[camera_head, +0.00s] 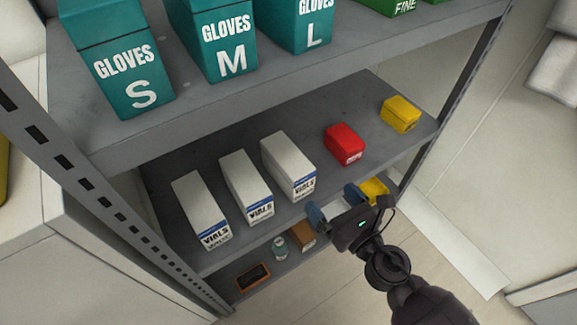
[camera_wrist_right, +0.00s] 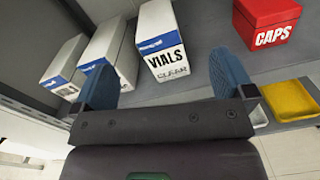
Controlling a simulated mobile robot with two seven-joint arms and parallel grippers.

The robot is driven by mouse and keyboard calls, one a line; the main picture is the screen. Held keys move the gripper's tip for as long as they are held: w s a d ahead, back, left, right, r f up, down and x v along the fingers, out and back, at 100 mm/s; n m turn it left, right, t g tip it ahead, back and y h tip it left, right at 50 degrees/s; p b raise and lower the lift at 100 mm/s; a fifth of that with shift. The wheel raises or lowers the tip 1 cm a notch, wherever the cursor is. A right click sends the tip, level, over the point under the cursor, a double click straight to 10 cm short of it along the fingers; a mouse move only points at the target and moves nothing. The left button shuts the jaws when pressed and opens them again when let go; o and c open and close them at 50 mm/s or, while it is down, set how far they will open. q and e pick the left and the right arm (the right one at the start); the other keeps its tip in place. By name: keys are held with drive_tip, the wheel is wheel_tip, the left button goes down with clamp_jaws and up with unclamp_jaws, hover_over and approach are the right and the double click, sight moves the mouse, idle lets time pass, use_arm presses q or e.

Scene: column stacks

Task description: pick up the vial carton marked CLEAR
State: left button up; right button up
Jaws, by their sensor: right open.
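A white vial carton with a blue stripe (camera_head: 288,163) stands on the middle shelf, the rightmost of a row of white cartons. In the right wrist view its front reads VIALS, and the smaller word under it looks like CLEAR (camera_wrist_right: 165,60). My right gripper (camera_head: 336,204) is in front of the shelf edge, low and right of this carton. It is open and empty, and its blue fingers (camera_wrist_right: 163,82) appear either side of the carton's front in the wrist view, apart from it. My left gripper is not in view.
Two similar vial cartons, a middle one (camera_head: 245,184) and a left one (camera_head: 200,208), stand to the left. A red CAPS box (camera_head: 344,143) and a yellow box (camera_head: 400,113) stand to the right. The upper shelf (camera_head: 190,90) with teal glove boxes (camera_head: 118,65) overhangs from above.

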sight(297, 165)
drive_tip(key=shift+w+a+f+n+y+b, duration=0.2)
drive_tip(key=shift+w+a+n, duration=0.25)
drive_tip(key=shift+w+a, duration=0.9)
drive_tip(key=shift+w+a+f+n+y+b, duration=0.1)
drive_tip(key=shift+w+a+f+n, duration=0.3)
drive_tip(key=shift+w+a, duration=0.95)
drive_tip(key=shift+w+a+f+n+y+b, duration=0.15)
drive_tip(key=shift+w+a+n, duration=0.3)
drive_tip(key=shift+w+a, duration=0.9)
drive_tip(key=shift+w, duration=0.8)
drive_tip(key=shift+c, duration=0.2)
drive_tip(key=shift+r, duration=0.1)
drive_tip(key=c, duration=1.3)
